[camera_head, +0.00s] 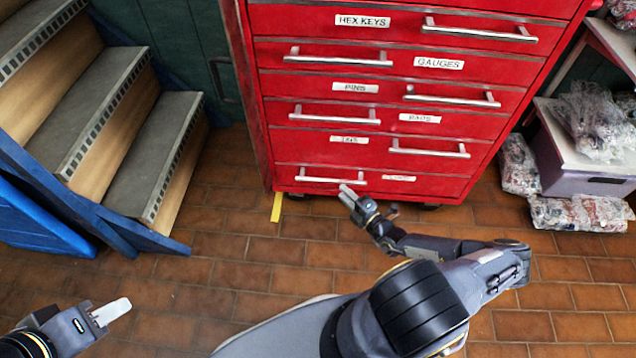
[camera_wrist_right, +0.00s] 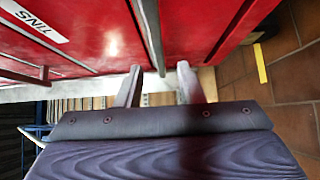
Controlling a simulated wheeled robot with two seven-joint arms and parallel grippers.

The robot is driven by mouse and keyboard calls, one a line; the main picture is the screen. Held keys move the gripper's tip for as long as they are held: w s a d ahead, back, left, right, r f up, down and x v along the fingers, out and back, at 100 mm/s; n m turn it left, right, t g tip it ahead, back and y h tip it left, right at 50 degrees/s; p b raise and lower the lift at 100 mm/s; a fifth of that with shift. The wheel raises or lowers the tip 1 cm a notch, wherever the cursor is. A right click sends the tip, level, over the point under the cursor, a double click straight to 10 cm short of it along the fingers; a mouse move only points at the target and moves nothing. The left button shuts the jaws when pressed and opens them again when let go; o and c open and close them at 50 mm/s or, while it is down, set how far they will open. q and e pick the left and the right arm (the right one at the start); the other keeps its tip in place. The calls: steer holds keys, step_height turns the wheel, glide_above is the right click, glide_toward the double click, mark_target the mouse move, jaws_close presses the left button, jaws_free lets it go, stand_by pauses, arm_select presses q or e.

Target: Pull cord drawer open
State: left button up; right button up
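The red cabinet has a bottom drawer (camera_head: 300,184) with a metal bar handle (camera_head: 318,180) at its left and a white label (camera_head: 399,178) too small to read. No label clearly reads cord. The drawer looks flush with the cabinet front. My right gripper (camera_head: 347,192) is at this handle's right part. In the right wrist view, my right gripper's two fingers (camera_wrist_right: 158,82) stand apart, with a metal bar (camera_wrist_right: 150,35) reaching between them; contact is unclear. My left gripper (camera_head: 112,311) is low at the left, away from the cabinet; its finger gap is not visible.
Drawers above carry labels such as PINS (camera_head: 355,87) and GAUGES (camera_head: 438,64). Steps (camera_head: 150,150) and a blue panel (camera_head: 40,220) stand at left. Plastic-wrapped bags (camera_head: 580,214) and a lilac bin (camera_head: 570,176) are at right. A yellow strip (camera_head: 277,207) lies on the open tiled floor.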

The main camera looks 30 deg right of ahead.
mark_target(331, 180)
steer(key=b+x, duration=0.1)
steer(key=x, duration=0.6)
steer(key=shift+w+a+r+b, duration=0.1)
steer(key=shift+w+b, duration=0.05)
steer(key=shift+b, duration=0.25)
jaws_close()
